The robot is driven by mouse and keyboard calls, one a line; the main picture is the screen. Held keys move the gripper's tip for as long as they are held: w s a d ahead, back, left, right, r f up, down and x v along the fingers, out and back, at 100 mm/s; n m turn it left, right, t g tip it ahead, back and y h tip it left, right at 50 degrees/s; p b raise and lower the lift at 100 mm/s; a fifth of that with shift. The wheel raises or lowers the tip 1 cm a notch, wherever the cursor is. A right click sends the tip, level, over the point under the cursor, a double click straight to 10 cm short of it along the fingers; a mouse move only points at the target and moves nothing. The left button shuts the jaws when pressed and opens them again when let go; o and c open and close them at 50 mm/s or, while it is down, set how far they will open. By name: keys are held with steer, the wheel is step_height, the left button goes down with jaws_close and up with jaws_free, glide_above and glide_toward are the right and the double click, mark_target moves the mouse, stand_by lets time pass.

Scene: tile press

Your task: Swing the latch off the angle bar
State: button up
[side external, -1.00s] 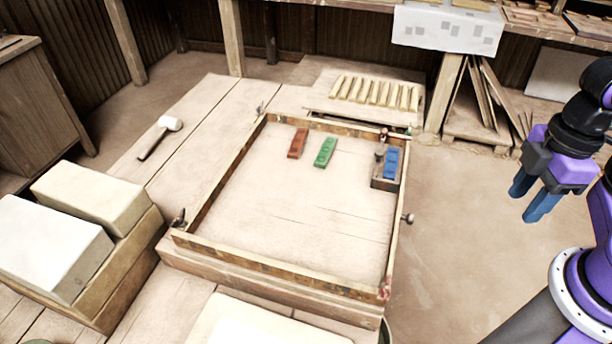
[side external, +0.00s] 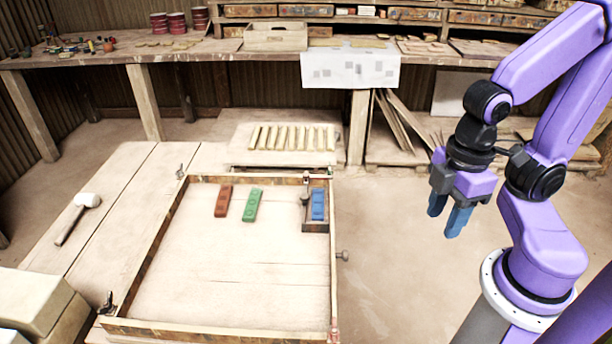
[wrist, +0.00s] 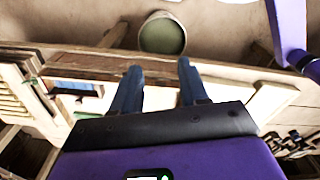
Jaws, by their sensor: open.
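My gripper (side external: 444,221) hangs in the air to the right of the wooden frame (side external: 230,326) in the side view. Its two blue fingers are apart with nothing between them; they also show in the wrist view (wrist: 158,72). A knob (side external: 342,256) sticks out of the right rail, and another dark fitting (side external: 107,303) is at the front left corner. I cannot tell which of these is the latch, nor pick out the angle bar. My gripper touches none of them.
Red (side external: 223,201), green (side external: 252,205) and blue (side external: 318,204) tiles lie inside the frame near its back. A mallet (side external: 72,220) lies at left, and a rack of pale bars (side external: 292,137) stands behind. A bucket (wrist: 163,35) shows in the wrist view.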

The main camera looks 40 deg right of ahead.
steer(key=w+a+r+n, duration=0.1)
steer(key=w+a, duration=0.1)
steer(key=w, duration=0.3)
steer(key=w+a+r, duration=0.2)
steer(key=w+a, duration=0.1)
steer(key=w, duration=0.2)
steer(key=n, duration=0.4)
glide_above(306, 174)
steer(key=f, duration=0.1)
step_height(306, 174, down, 16)
steer(key=shift+f, duration=0.25)
jaws_close()
